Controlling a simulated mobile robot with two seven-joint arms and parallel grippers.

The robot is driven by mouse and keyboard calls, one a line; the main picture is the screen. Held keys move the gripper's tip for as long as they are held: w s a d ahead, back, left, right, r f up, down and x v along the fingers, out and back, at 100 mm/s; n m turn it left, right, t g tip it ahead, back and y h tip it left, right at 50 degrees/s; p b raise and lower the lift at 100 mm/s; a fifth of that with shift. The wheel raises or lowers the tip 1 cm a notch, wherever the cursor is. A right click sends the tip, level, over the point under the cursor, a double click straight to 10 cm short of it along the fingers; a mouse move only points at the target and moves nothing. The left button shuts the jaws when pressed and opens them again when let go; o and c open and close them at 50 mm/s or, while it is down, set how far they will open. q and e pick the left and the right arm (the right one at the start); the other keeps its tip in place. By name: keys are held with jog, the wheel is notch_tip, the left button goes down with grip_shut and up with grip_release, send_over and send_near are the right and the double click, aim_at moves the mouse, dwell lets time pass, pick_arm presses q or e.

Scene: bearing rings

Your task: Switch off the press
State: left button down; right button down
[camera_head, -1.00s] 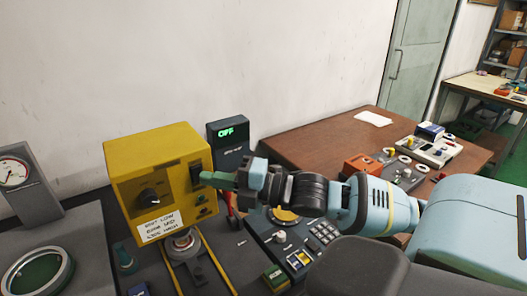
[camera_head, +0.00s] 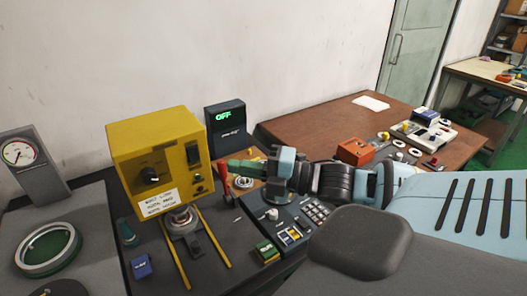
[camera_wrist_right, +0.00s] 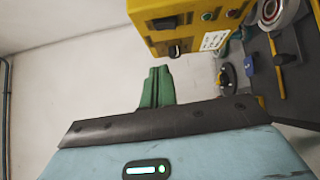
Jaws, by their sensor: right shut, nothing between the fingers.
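The press is a yellow box (camera_head: 150,148) on a stand at the left, with a black knob (camera_head: 149,175), a white label and a dark rocker switch (camera_head: 193,154) on its right side face. A dark display (camera_head: 227,128) behind it reads "OFF" in green. My right gripper (camera_head: 232,163) has green fingers, shut and empty, to the right of the box and apart from it. In the right wrist view the shut green fingers (camera_wrist_right: 156,88) point towards the yellow box (camera_wrist_right: 190,22), with a gap between. My left gripper is not in view.
A red lever (camera_head: 224,178) stands beside my fingertips. A grey keypad console (camera_head: 290,222) lies below my right gripper. A gauge (camera_head: 27,160) and a ring (camera_head: 48,250) are at the left. A brown table (camera_head: 310,135) holds several small items.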

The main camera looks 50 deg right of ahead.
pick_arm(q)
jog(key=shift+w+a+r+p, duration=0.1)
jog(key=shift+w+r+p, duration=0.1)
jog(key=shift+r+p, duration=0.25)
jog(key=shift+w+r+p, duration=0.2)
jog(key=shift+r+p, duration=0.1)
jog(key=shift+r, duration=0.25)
pick_arm(e)
jog(key=shift+r+v, duration=0.15)
jog(key=shift+v, duration=0.9)
jog(key=shift+r+v, duration=0.1)
jog(key=shift+v, duration=0.95)
jog(key=shift+f, duration=0.1)
